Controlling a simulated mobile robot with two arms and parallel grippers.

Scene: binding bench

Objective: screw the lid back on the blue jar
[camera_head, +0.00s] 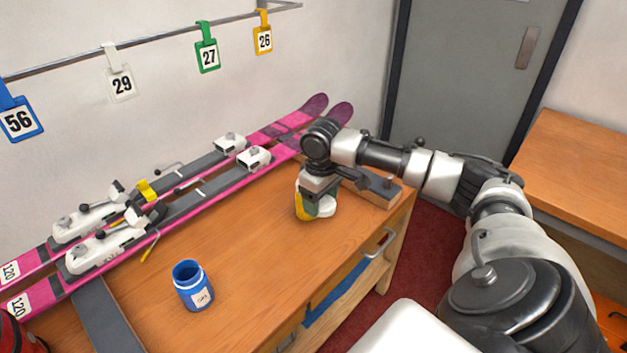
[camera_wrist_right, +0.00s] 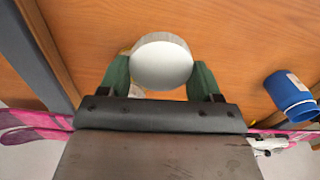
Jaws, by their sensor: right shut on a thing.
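The blue jar (camera_head: 194,287) stands upright on the bench with its open mouth showing and a white label on its side. It also shows at the right edge of the right wrist view (camera_wrist_right: 288,95). My right gripper (camera_head: 319,207) is low over the bench's far right part, well away from the jar. In the right wrist view its green fingers (camera_wrist_right: 160,75) are shut on a pale round lid (camera_wrist_right: 161,62). The lid's white edge also shows in the head view (camera_head: 328,208). My left gripper is out of view.
A yellow object (camera_head: 304,208) stands close by my right gripper, partly hidden. A wooden block (camera_head: 381,191) lies at the bench's right end. Pink skis (camera_head: 190,208) with bindings lie along the back. Bare bench top (camera_head: 255,260) lies between gripper and jar.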

